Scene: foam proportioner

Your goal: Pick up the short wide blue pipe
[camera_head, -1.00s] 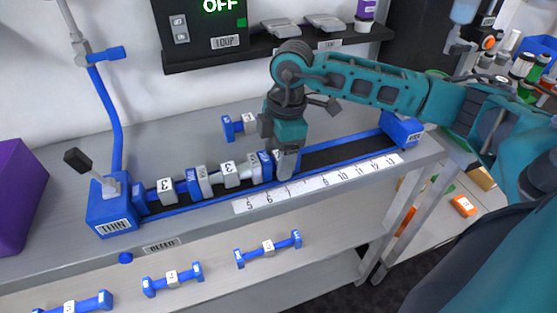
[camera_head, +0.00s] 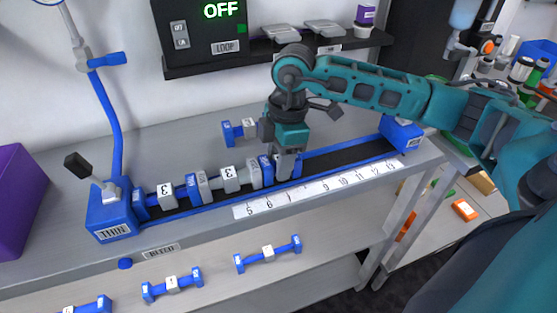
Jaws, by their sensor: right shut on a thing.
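A short blue pipe piece (camera_head: 232,132) with a pale numbered middle lies on the bench behind the track, just left of my right gripper. My right gripper (camera_head: 286,176) points down at the right end of the row of pipes in the track. It is shut on a piece there with blue ends (camera_head: 297,166); the fingers hide most of it, and I cannot tell its full shape. The row (camera_head: 229,179) joins several grey and blue numbered pieces, from the blue THIN block (camera_head: 112,212) rightward. My left gripper is not in view.
The dark track (camera_head: 345,154) is empty right of my gripper, up to a blue end block (camera_head: 402,134). A numbered white scale (camera_head: 320,187) runs along its front. Longer blue pipes (camera_head: 268,253) lie on the lower shelf. A purple box (camera_head: 18,200) stands at the left.

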